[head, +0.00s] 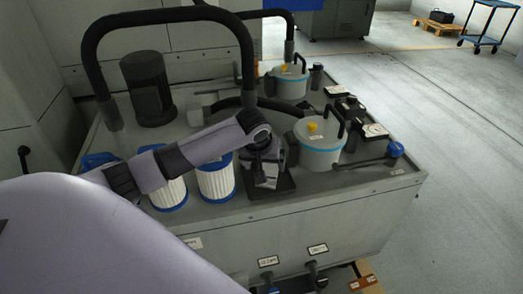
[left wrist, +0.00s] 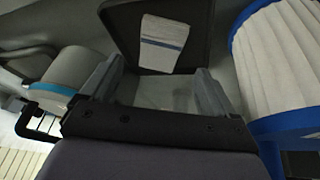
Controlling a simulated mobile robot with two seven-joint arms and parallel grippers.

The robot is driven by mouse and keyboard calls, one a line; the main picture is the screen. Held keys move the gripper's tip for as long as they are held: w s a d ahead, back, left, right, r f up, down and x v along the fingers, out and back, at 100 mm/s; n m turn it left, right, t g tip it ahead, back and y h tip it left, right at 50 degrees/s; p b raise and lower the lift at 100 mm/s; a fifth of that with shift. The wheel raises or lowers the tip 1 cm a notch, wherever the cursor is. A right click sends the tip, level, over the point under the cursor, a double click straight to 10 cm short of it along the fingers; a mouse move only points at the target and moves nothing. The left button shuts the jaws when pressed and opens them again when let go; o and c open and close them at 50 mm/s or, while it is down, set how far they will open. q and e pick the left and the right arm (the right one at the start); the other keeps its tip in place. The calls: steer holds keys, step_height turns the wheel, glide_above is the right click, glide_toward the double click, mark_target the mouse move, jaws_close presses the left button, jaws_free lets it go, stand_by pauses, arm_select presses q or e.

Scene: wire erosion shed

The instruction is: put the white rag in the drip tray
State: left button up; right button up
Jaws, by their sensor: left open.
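The white rag (left wrist: 163,43) has a blue stripe and lies flat on the dark drip tray (left wrist: 114,17) in the left wrist view, apart from my fingers. In the head view the black tray (head: 286,188) sits on the machine top near its front edge, partly hidden by my left gripper (head: 266,178). In the head view I cannot clearly tell the rag from the gripper. My left gripper, also in the left wrist view (left wrist: 158,88), is open over the near side of the tray, with nothing held between its fingers. My right gripper is not in view.
White pleated filters with blue rims (head: 216,181) stand close left of the tray. A grey pot with a blue band (head: 320,155) stands close to its right. A thick black hose (head: 247,62) arches behind. A blue-knobbed lever (head: 395,149) is at the right edge.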

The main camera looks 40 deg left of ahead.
arm_select(q)
steer(key=a+p+v, duration=0.1)
steer(key=v, duration=0.5)
steer(key=s+d+f+m, duration=0.1)
steer(key=d+f, duration=0.1)
steer(key=s+d+f+t+h, duration=0.1)
steer(key=d+f, duration=0.1)
steer(key=d, duration=0.1)
steer(key=s+d+f+m+h, duration=0.1)
steer(key=d+f, duration=0.1)
steer(key=d, duration=0.1)
steer(key=shift+f+m, duration=0.15)
steer(key=shift+m, duration=0.15)
steer(key=s+d+f+m+t, duration=0.2)
steer(key=s+d+f, duration=0.1)
steer(key=s, duration=0.6)
steer(key=s+d+f+m+t+h, duration=0.1)
steer(key=s+d+f+m+t, duration=0.2)
steer(key=s+f, duration=0.3)
steer(key=s, duration=0.2)
steer(key=shift+s+d+h, duration=0.3)
steer(key=shift+s+d, duration=0.05)
steer(key=shift+s, duration=0.05)
